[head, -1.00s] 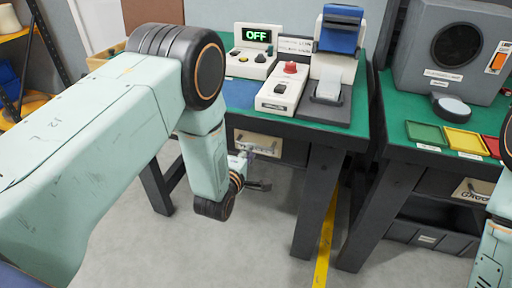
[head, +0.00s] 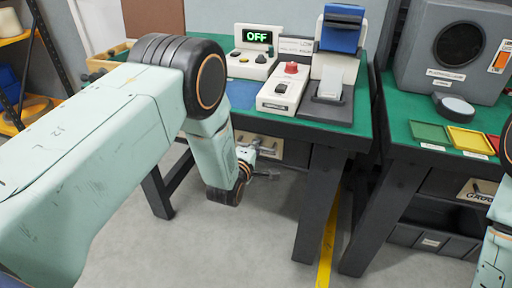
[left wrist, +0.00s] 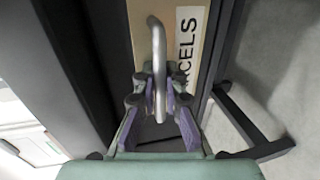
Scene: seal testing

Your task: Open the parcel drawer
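The parcel drawer (head: 270,147) has a cream front and sits under the green-topped table on the left. In the left wrist view its front (left wrist: 205,20) carries a label ending in "CELS". A curved metal handle (left wrist: 157,50) stands out from that front. A gap shows beside the handle, and contact is not clear. In the head view the left gripper (head: 262,160) is small, at the drawer front, partly hidden by my arm. My right gripper is out of view.
The table (head: 362,118) bears a box with an "OFF" display (head: 256,37), a box with a red button (head: 283,88) and a blue-topped device (head: 340,40). A dark table leg (head: 318,205) stands right of the drawer. Grey floor in front is clear.

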